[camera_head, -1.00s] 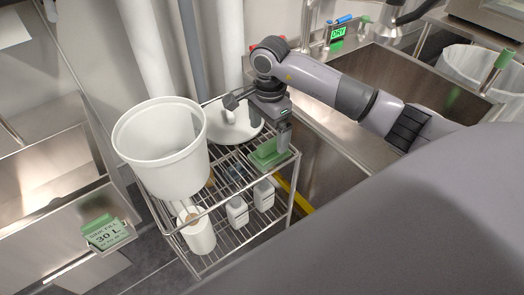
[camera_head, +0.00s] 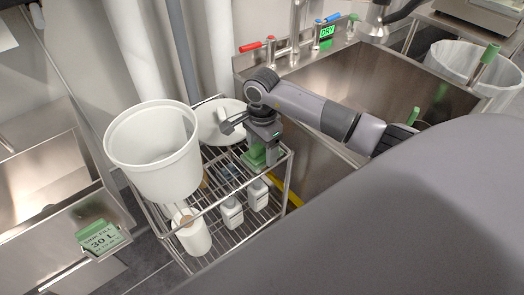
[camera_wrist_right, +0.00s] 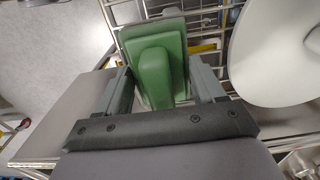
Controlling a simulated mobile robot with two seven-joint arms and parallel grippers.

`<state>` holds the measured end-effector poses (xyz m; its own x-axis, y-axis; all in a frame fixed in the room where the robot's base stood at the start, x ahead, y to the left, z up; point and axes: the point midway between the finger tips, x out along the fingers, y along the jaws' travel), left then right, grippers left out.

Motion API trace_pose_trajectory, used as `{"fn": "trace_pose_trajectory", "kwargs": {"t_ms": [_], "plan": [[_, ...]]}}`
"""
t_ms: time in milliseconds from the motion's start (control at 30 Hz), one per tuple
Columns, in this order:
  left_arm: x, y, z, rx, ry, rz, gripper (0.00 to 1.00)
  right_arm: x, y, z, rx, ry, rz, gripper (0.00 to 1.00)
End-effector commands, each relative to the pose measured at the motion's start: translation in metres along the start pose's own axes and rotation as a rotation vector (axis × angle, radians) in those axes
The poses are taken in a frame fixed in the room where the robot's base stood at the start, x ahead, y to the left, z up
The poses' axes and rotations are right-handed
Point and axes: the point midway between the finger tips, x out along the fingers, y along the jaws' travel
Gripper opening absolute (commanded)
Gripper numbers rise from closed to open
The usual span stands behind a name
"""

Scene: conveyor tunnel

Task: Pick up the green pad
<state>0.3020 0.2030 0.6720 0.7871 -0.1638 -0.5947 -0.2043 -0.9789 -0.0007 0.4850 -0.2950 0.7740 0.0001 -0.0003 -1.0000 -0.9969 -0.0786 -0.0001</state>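The green pad (camera_head: 253,157) lies on the top shelf of the wire rack, near its right corner. It has a raised block on top, partly hidden by my right gripper (camera_head: 266,157) in the head view. In the right wrist view the green pad (camera_wrist_right: 160,60) lies between the two fingers of my right gripper (camera_wrist_right: 160,85). The fingers stand apart on either side of the raised block, with narrow gaps showing, and I see no firm hold. My left gripper is not in view.
The wire rack (camera_head: 236,205) also carries a large white bucket (camera_head: 155,155) and a white lid (camera_head: 212,128) close to the gripper. White bottles (camera_head: 232,212) stand on the lower shelf. A steel sink (camera_head: 375,80) is to the right.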

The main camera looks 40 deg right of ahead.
Motion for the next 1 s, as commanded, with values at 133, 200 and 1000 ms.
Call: {"fn": "trace_pose_trajectory", "kwargs": {"t_ms": [133, 200, 1000], "plan": [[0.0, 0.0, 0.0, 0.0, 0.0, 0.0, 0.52, -0.001, 0.0, 0.0, 0.0, 0.0, -0.001, 0.38], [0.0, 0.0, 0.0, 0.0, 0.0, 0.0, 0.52, -0.001, 0.0, 0.0, 0.0, 0.0, -0.001, 0.38], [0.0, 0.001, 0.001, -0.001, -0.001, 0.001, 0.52, -0.156, -0.001, -0.001, 0.0, 0.001, -0.007, 0.38]]}}
